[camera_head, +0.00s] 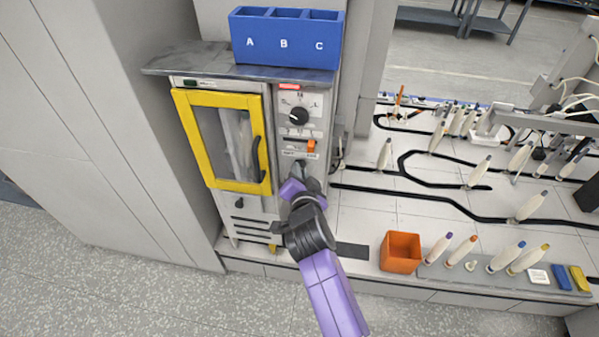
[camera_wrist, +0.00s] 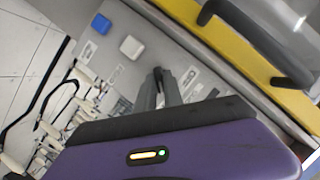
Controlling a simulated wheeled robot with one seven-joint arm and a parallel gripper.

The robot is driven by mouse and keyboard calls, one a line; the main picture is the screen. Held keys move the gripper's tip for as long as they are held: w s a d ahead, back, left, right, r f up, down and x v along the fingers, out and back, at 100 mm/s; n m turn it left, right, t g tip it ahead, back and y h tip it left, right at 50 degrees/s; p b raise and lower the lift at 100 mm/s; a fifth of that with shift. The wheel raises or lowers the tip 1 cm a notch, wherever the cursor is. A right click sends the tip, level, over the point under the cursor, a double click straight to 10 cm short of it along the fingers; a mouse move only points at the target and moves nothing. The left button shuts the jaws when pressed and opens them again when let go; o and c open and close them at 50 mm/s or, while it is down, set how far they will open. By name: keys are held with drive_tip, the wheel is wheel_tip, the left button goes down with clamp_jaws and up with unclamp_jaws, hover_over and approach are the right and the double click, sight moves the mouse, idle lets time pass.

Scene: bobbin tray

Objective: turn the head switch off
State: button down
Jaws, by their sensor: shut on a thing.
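My gripper (camera_head: 301,168) is at the front panel of the grey machine, just below an orange switch (camera_head: 310,146) and a small label. In the wrist view its narrow dark fingers (camera_wrist: 160,82) are close together against the panel. The gripper is shut on a small part there, which I take as the head switch. The fingers hide most of that part, so its position cannot be read. A black round dial (camera_head: 298,115) sits higher on the same panel, under a red light (camera_head: 289,86).
The yellow-framed door (camera_head: 181,130) with its black handle (camera_head: 259,160) is close left of the gripper. A blue bin (camera_head: 285,38) marked A, B, C stands on top. An orange box (camera_head: 400,252) and several bobbins stand at right.

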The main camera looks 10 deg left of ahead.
idle(0.3)
drive_tip(key=shift+a+f+n+h+b, duration=0.1)
drive_tip(key=shift+a+n+h+b, duration=0.05)
drive_tip(key=shift+n+h+b, duration=1.45)
drive_tip(key=shift+a+r+n+h+b, duration=0.1)
drive_tip(key=shift+a+n+h+b, duration=0.1)
drive_tip(key=shift+n+h+b, duration=1.35)
drive_tip(key=shift+a+f+n+h+b, duration=0.15)
drive_tip(key=shift+n+h+b, duration=0.4)
drive_tip(key=shift+n+b, duration=1.2)
drive_tip(key=shift+n+p, duration=0.55)
drive_tip(key=shift+n, duration=0.05)
drive_tip(key=c, duration=1.5)
unclamp_jaws()
drive_tip(key=shift+o, duration=0.2)
